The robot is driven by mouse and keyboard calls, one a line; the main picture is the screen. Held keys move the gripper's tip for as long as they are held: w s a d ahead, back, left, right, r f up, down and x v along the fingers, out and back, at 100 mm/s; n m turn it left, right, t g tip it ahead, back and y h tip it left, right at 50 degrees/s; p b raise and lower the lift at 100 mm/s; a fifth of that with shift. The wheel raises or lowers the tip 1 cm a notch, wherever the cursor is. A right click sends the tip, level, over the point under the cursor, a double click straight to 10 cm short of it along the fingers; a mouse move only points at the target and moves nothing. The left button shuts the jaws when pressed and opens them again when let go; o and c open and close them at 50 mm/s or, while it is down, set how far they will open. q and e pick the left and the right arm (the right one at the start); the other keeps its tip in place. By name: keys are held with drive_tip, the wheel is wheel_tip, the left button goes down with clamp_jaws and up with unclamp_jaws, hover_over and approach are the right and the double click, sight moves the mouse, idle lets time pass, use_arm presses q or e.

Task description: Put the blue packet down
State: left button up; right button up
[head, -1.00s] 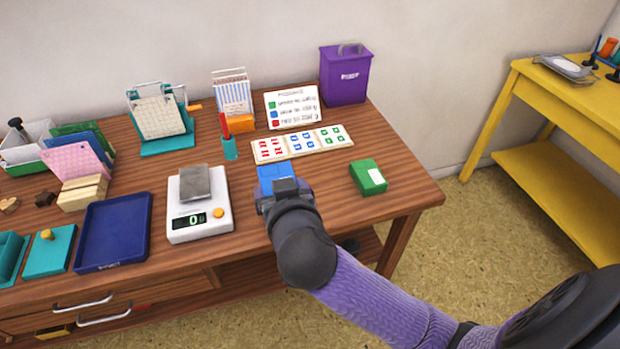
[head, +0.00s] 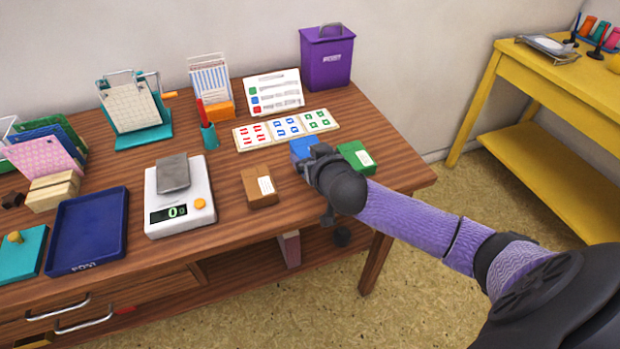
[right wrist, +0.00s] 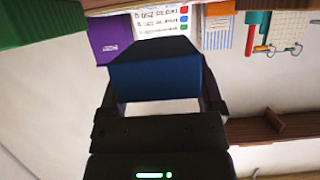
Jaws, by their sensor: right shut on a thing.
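My right gripper (head: 314,158) is shut on the blue packet (head: 303,147), over the right part of the wooden table (head: 225,224). The packet shows just beyond the fingers, in front of the stamp card strip, and the arm hides part of it. In the right wrist view the blue packet (right wrist: 155,78) sits between the fingers with its dark blue face toward the camera. I cannot tell whether it touches the table. My left gripper is out of view.
A green packet (head: 356,156) lies close on the right, and a brown packet (head: 260,188) lies to the left. The scale (head: 181,215), blue tray (head: 88,228), card strip (head: 287,129), sign (head: 272,92) and purple box (head: 327,56) stand around. Bare wood lies between the brown packet and the strip.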

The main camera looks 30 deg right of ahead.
wheel_tip(320, 180, down, 5)
drive_tip(key=shift+r+b, duration=0.1)
drive_tip(key=shift+b, duration=0.75)
drive_tip(key=shift+r, duration=0.15)
drive_tip(key=o, duration=1)
